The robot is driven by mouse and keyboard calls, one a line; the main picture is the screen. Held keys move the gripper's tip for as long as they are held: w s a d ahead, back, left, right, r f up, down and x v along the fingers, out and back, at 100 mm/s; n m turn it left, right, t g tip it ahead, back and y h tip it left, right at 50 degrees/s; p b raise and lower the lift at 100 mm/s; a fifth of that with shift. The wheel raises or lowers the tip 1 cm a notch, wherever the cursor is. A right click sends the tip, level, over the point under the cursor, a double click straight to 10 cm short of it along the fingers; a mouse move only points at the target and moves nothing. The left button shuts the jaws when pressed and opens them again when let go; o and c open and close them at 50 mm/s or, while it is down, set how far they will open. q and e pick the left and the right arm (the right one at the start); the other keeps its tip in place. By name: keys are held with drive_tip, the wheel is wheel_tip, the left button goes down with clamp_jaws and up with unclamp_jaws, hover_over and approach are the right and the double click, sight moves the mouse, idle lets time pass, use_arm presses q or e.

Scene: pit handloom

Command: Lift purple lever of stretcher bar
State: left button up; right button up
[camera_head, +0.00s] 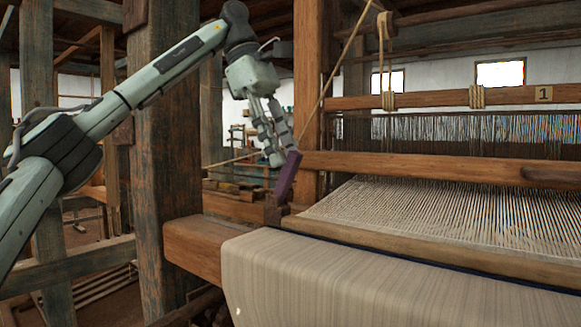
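The purple lever (288,178) stands tilted at the left end of the cloth, its top leaning right and its foot at a wooden block (272,212) on the loom's side beam. My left gripper (281,150) comes down from above, its fingers beside the upper part of the lever. The fingertips overlap the lever's top in the picture. I cannot tell whether they are closed on it or just next to it. My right gripper is not in view.
Woven cloth (390,285) wraps over the front beam, with warp threads (440,215) behind it. A thick wooden post (168,130) stands left of the lever and another post (308,90) rises behind it. A wooden crossbar (430,168) spans the loom at the right.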

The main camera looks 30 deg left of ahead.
sight(290, 182)
use_arm(q)
drive_tip(key=shift+x, duration=1.85)
clamp_jaws()
